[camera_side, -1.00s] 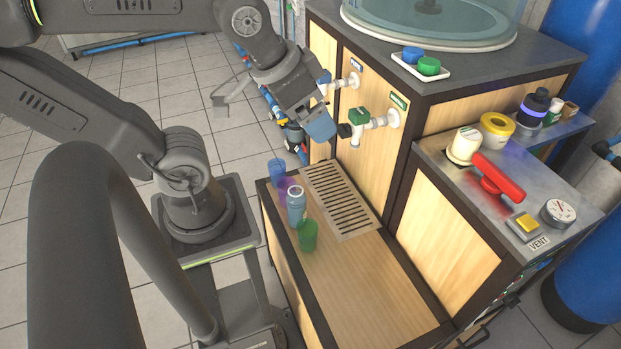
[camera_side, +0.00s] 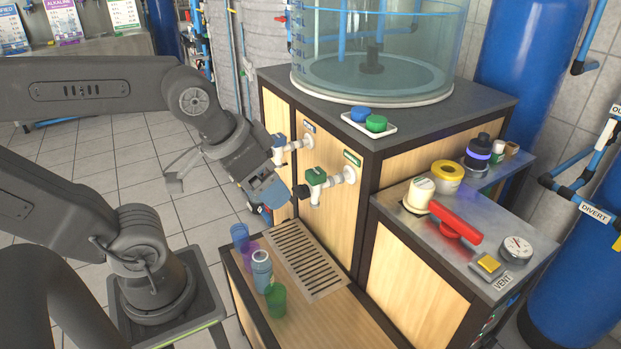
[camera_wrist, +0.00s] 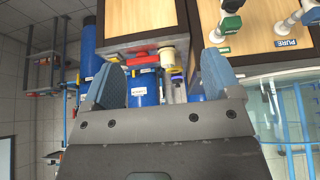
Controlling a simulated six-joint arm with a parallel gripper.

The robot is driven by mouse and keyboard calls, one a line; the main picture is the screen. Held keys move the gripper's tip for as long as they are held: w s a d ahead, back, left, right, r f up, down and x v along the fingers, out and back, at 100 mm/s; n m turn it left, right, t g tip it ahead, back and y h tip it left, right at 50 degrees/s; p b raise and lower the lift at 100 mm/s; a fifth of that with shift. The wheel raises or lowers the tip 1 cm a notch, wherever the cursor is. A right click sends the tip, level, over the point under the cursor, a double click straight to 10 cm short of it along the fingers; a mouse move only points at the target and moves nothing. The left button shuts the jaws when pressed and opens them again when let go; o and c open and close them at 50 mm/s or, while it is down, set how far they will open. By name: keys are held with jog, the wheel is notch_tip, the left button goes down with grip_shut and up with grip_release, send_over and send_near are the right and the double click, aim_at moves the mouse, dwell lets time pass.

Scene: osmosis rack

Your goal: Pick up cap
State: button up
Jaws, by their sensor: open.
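A blue cap (camera_side: 360,114) and a green cap (camera_side: 376,123) sit side by side on a small white tray (camera_side: 388,132) on the dark cabinet top. My gripper (camera_side: 268,197) has blue fingers and hangs beside the cabinet's front, lower than the caps and to their left, clearly apart from them. In the wrist view my gripper (camera_wrist: 163,78) shows its two fingers spread, with nothing held between them. I cannot make out the caps in the wrist view.
A green-handled tap (camera_side: 314,177) juts out close to my gripper, with another tap behind it. A clear tank (camera_side: 400,50) stands behind the tray. Cups, including a green one (camera_side: 275,302), stand on the wooden ledge below. A red lever (camera_side: 455,222) is at right.

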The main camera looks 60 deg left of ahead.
jog(key=w+a+r+m+g, duration=0.1)
jog(key=w+a+r+m, duration=0.2)
jog(key=w+r, duration=0.5)
jog(key=w+a+r+m+g, duration=0.2)
jog(key=w+a+r, duration=0.15)
jog(key=w, duration=0.85)
jog(key=m+g, duration=0.2)
jog(key=m, duration=0.4)
send_over(360, 109)
jog(key=f, duration=0.6)
jog(key=shift+s+d, duration=0.15)
jog(key=shift+d, duration=0.2)
jog(key=shift+a+f+g, duration=0.25)
jog(key=shift+f+g, duration=0.05)
jog(key=shift+f, duration=3.75)
jog(key=c, duration=1)
